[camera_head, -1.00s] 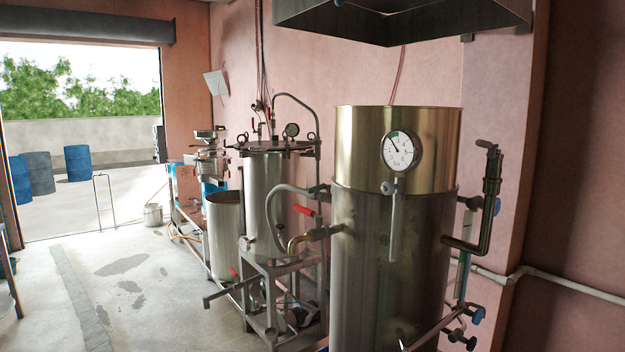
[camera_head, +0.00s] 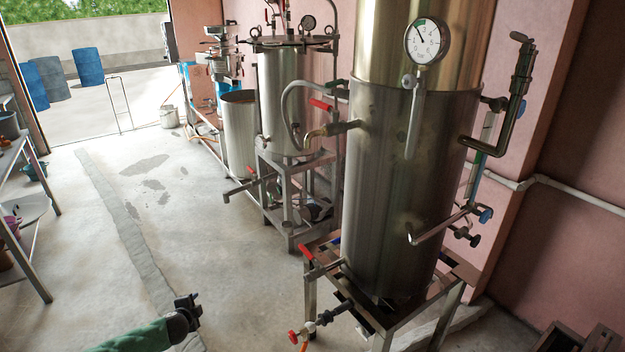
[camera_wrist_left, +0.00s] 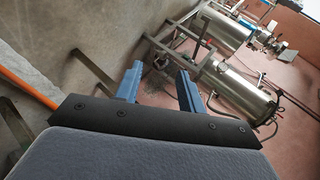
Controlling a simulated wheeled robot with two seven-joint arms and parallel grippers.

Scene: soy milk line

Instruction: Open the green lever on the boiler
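The boiler is a tall steel cylinder (camera_head: 385,190) on a metal stand, with a round gauge (camera_head: 426,41) on its brass-toned upper part. A small green lever (camera_head: 338,93) shows at the boiler's left edge, above a red lever (camera_head: 320,104) and a brass tap (camera_head: 322,132). My left gripper (camera_head: 190,308) is low over the floor, left of the boiler's stand and well away from the green lever. In the left wrist view its two blue fingers (camera_wrist_left: 160,85) are apart with nothing between them. My right gripper is in no view.
More red-handled valves, one on the boiler stand (camera_head: 307,253) and one low on a pipe (camera_head: 293,337), stick out toward the floor. A second steel vessel (camera_head: 282,100) stands behind. A shelf (camera_head: 30,240) is at the left. The middle floor is clear.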

